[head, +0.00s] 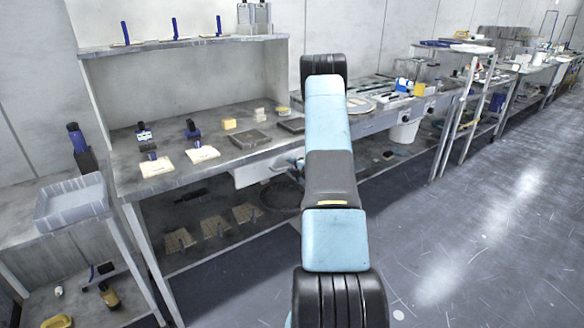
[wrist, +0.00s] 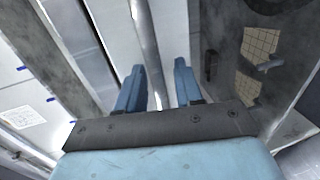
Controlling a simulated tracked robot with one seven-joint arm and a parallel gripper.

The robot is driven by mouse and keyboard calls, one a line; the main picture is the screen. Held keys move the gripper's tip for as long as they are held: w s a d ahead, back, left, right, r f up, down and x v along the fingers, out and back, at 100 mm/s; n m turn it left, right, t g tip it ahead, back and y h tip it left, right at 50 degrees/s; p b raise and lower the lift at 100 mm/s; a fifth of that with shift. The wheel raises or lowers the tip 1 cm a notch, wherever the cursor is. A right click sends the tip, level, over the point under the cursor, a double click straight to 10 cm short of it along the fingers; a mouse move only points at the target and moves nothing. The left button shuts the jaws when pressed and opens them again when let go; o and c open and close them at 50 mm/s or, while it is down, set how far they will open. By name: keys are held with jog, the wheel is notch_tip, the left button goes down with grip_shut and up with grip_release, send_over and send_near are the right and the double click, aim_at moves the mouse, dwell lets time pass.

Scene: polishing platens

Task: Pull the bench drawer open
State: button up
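The bench drawer (head: 262,171) is a pale front under the worktop of the near bench in the head view. My arm covers its right end, and I cannot tell there whether it stands ajar. In the wrist view my gripper (wrist: 158,86) has two blue fingers spread apart. A pale panel (wrist: 173,35), which looks like the drawer front, lies ahead of them. A long grey metal bar or edge (wrist: 145,38) runs toward the gap between the fingers. I cannot tell whether the fingers touch it. In the head view my gripper is mostly hidden behind my arm.
The bench top (head: 215,172) above the drawer holds dark blocks, yellow pieces and blue-handled tools. A lower shelf (head: 205,260) carries several tan squares. A grey tray (head: 72,208) stands on a side table at left. The floor (head: 490,240) at right is open.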

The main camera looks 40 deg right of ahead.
grip_shut()
jog(key=shift+s, duration=0.1)
dwell(0.5)
